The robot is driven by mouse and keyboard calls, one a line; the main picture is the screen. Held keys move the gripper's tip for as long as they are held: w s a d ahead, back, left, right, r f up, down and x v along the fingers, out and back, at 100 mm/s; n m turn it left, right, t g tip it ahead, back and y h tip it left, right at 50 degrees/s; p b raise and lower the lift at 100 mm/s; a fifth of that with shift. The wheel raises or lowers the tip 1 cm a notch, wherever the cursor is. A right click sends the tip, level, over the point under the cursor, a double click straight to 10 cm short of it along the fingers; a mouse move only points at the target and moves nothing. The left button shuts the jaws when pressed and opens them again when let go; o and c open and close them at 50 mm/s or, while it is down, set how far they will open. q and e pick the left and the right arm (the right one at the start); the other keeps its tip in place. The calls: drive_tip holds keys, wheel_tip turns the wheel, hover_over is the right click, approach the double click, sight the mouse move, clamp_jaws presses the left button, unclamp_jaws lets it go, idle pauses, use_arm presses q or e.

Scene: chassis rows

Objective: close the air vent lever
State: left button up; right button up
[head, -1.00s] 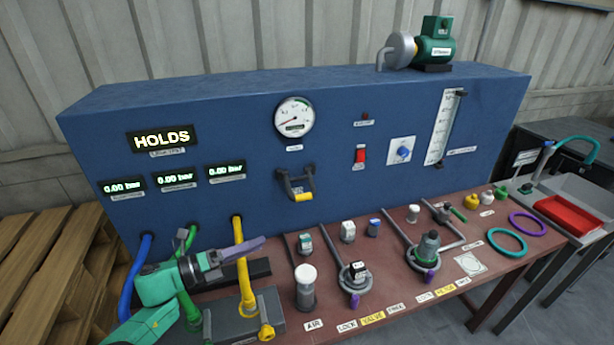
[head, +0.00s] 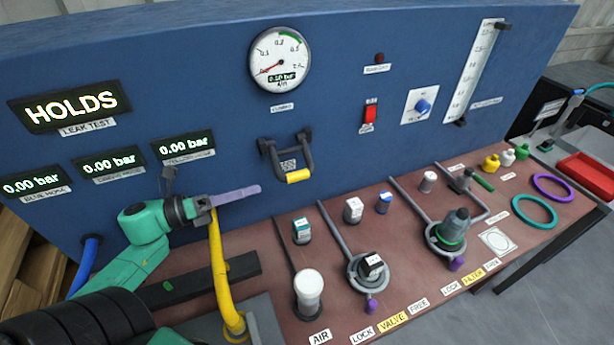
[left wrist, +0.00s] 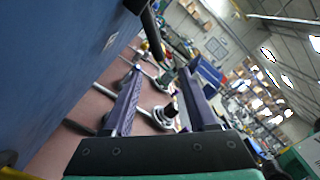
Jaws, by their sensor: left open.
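The lever is a dark U-shaped handle with a yellow grip (head: 298,176), mounted on the blue panel below the round gauge. It hangs out from the panel with its grip low; its label is too small to read. My left gripper (head: 258,189) is left of the lever and slightly lower in the head view, its purple fingers pointing right and apart from it. In the left wrist view the two purple fingers (left wrist: 160,75) are spread with nothing between them. A dark bar at the top of that view may be part of the lever. My right gripper is not in view.
Below stands a reddish bench (head: 400,270) with a white-capped cylinder (head: 308,283) by the AIR label and several fittings. A yellow hose (head: 219,270) rises close beneath my left gripper. The blue panel (head: 215,100) is close behind it. Rings (head: 534,211) lie at the right.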

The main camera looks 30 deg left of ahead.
sight(305, 175)
use_arm(q)
drive_tip(key=p+x, duration=0.3)
drive_tip(key=x, duration=1)
drive_tip(key=shift+w+d+r+p, duration=0.15)
drive_tip(key=shift+w+p, duration=0.15)
drive_tip(key=shift+w, duration=0.1)
drive_tip(key=shift+w+d, duration=0.2)
drive_tip(key=shift+d, duration=0.1)
drive_tip(key=shift+c, duration=0.3)
clamp_jaws()
